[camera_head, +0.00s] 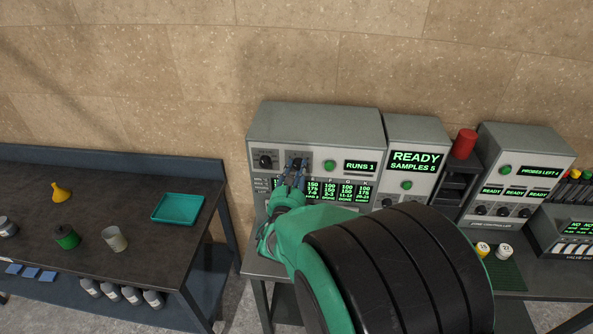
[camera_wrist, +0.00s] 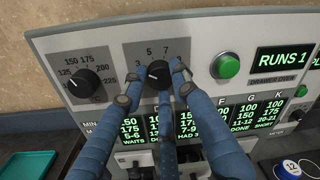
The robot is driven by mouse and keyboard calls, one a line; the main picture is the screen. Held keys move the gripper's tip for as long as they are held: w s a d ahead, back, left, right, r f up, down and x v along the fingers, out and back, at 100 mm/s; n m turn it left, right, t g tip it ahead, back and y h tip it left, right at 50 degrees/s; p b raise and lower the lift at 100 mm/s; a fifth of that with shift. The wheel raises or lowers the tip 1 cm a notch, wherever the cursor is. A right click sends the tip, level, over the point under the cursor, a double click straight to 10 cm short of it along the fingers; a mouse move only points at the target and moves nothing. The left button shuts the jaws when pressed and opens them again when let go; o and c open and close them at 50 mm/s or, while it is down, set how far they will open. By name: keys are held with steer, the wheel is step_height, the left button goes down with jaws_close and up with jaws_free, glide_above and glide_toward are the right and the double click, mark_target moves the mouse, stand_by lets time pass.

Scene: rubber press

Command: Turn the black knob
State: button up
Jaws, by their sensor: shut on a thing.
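The grey machine panel (camera_head: 320,125) in the head view carries two black knobs on its left side. The left black knob (camera_wrist: 83,83) has a dial marked from 125 to 225 and stands free of my fingers; it also shows in the head view (camera_head: 265,161). The right black knob (camera_wrist: 157,69) has a dial with 3, 5 and 7 visible. My gripper (camera_wrist: 158,82) is shut on this right knob, with blue fingers at its sides and below it. In the head view my gripper (camera_head: 298,166) covers most of that knob.
A green button (camera_wrist: 225,66) and a "RUNS 1" display (camera_wrist: 284,59) sit right of the held knob. Green readouts (camera_wrist: 215,124) lie below, partly behind my fingers. A second panel (camera_head: 415,130) adjoins at right. A dark table (camera_head: 130,200) with a teal tray (camera_head: 178,208) stands left.

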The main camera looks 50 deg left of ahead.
steer(key=shift+d+f+m+b, duration=0.15)
steer(key=shift+f+m+b, duration=0.35)
steer(key=shift+b, duration=0.25)
steer(key=m+b, duration=0.6)
steer(key=b, duration=0.3)
steer(key=shift+g+b, duration=0.3)
steer(key=shift+m, duration=0.3)
steer(key=o, duration=1)
steer(key=shift+o, duration=0.7)
steer(key=shift+r, duration=0.25)
steer(key=shift+s, duration=0.1)
